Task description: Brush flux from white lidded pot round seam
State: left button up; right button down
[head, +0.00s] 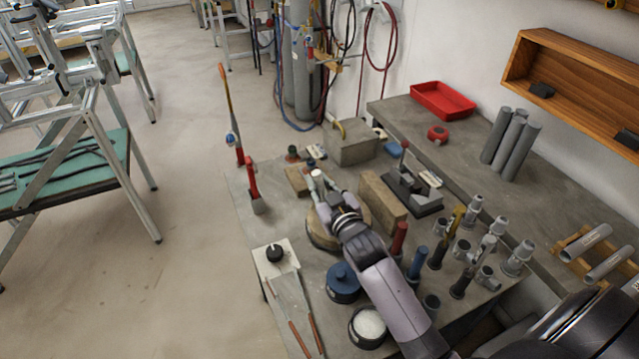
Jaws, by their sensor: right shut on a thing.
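My right arm comes in from the lower right. Its gripper (321,190) is over a round brown disc (322,238) on the grey bench (262,225). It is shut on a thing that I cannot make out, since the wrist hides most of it. Pale pieces show at the fingertips, but I cannot tell what they are. A dark pot with a white top (368,325) stands at the bench's near side; I cannot tell whether the white is a lid or contents. A blue-lidded pot (343,280) stands just behind it. The seam is not clearly visible. My left gripper is out of view.
Wooden-looking blocks (383,198) stand right of the disc. Several grey tube fittings and tools (465,250) crowd the bench's right side. A white box with a black knob (275,257) and thin rods (293,318) lie left. A red tray (442,100) is on the back bench.

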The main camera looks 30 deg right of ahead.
jog(key=shift+w+d+r, duration=0.15)
jog(key=shift+w+d, duration=0.35)
jog(key=shift+w, duration=0.3)
jog(key=shift+w+d, duration=0.1)
jog(key=shift+s+a+p, duration=0.75)
jog(key=shift+s+a, duration=0.25)
jog(key=shift+a, duration=0.15)
dwell(0.4)
